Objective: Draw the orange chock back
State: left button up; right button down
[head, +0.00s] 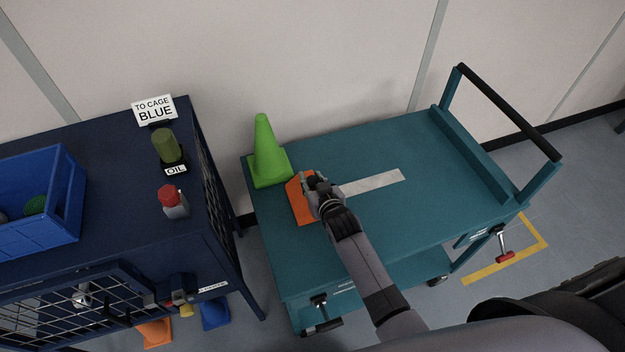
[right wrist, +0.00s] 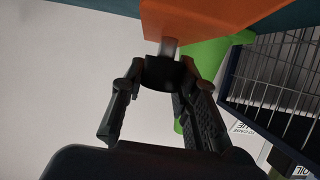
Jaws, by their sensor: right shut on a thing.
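The orange chock (head: 303,210) sits on the teal cart top (head: 300,258), close to the base of a green cone (head: 265,155). A pale strip (head: 375,183) lies on the cart top to the right of the chock. My right gripper (head: 316,190) is at the chock's right side and hides part of it. In the right wrist view, my right gripper (right wrist: 160,78) is shut on the black knob (right wrist: 161,73), which joins the orange chock (right wrist: 215,20) by a short metal stem. My left gripper is not in view.
A dark blue cage bench (head: 120,185) stands left of the cart with a blue bin (head: 45,238), an oil bottle (head: 165,147) and a red-capped bottle (head: 172,200). The cart's push handle (head: 510,110) rises at right. The cart top right of the strip is clear.

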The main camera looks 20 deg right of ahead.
jog(key=c, duration=1.6)
grip_release()
jog(key=shift+a, duration=0.25)
jog(key=shift+c, duration=0.2)
jog(key=o, duration=0.4)
jog(key=shift+a, duration=0.1)
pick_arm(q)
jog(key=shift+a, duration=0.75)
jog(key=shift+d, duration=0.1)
pick_arm(e)
jog(key=shift+s+r, duration=0.1)
jog(key=shift+s, duration=0.2)
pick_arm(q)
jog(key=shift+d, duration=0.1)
pick_arm(e)
jog(key=v, duration=1.1)
jog(key=shift+s+r, duration=0.15)
